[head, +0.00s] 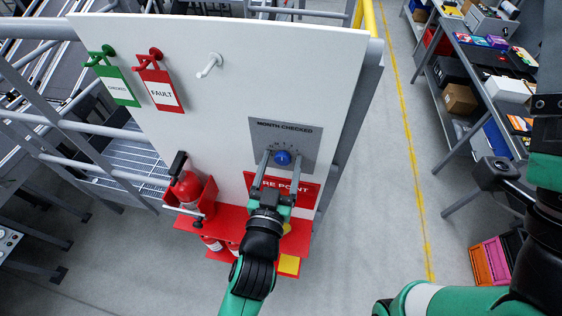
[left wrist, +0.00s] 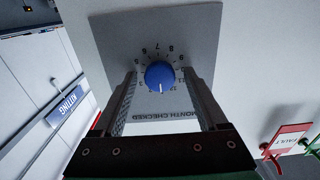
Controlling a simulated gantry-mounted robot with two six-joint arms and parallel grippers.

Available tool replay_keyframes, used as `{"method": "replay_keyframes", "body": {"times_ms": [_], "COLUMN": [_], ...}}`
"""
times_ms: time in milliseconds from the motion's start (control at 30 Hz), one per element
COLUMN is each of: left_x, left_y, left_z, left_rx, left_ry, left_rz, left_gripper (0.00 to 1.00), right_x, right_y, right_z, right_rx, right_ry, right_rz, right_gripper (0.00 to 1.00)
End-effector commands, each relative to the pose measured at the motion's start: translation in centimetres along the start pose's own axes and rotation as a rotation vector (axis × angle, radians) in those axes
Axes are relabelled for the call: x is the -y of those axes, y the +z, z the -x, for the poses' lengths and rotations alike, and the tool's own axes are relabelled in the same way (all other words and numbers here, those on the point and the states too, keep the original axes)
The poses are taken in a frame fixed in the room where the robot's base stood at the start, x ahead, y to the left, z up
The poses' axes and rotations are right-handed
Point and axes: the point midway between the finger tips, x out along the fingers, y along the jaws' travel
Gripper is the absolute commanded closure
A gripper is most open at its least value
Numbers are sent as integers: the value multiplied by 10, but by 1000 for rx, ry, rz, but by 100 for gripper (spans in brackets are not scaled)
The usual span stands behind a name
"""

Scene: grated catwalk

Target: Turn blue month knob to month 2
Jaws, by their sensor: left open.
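The blue month knob (head: 283,157) sits on a grey plate (head: 308,132) marked MONTH CHECKED on the white board. In the left wrist view the knob (left wrist: 160,75) shows upside down, ringed by numbers. Its white pointer mark faces the MONTH CHECKED lettering; I cannot read the exact number it points at. My left gripper (head: 276,154) is open, with one finger on each side of the knob. In the left wrist view a gap shows between the knob and each fingertip. Part of my right arm and gripper (head: 547,105) shows at the right edge, its fingertips not clearly visible.
A red FIRE POINT sign (head: 290,188) is below the plate, beside my left gripper. A fire extinguisher (head: 187,187) stands on a red shelf. Green and red tags (head: 160,88) hang at upper left near an empty white hook (head: 209,66). A cluttered bench (head: 470,75) is right.

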Motion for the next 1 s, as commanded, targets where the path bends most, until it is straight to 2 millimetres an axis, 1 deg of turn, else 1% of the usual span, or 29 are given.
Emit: {"method": "replay_keyframes", "body": {"times_ms": [100, 267, 300, 467, 500, 533, 767, 1000], "left_x": [0, 0, 0, 0, 0, 0, 0, 0], "left_y": [0, 0, 0, 0, 0, 0, 0, -1], "left_z": [0, 0, 0, 0, 0, 0, 0, 0], "left_rx": [0, 0, 0, 0, 0, 0, 0, 1], "left_ry": [0, 0, 0, 0, 0, 0, 0, 0], "left_rz": [0, 0, 0, 0, 0, 0, -10, -95], "left_gripper": [25, 53, 61, 90, 97, 100, 100, 100], "right_x": [0, 0, 0, 0, 0, 0, 0, 0], "right_y": [0, 0, 0, 0, 0, 0, 0, -3], "right_z": [0, 0, 0, 0, 0, 0, 0, -4], "right_rx": [0, 0, 0, 0, 0, 0, 0, 0], "right_ry": [0, 0, 0, 0, 0, 0, 0, 0], "right_rz": [0, 0, 0, 0, 0, 0, 0, 0], "right_gripper": [0, 0, 0, 0, 0, 0, 0, 0]}}
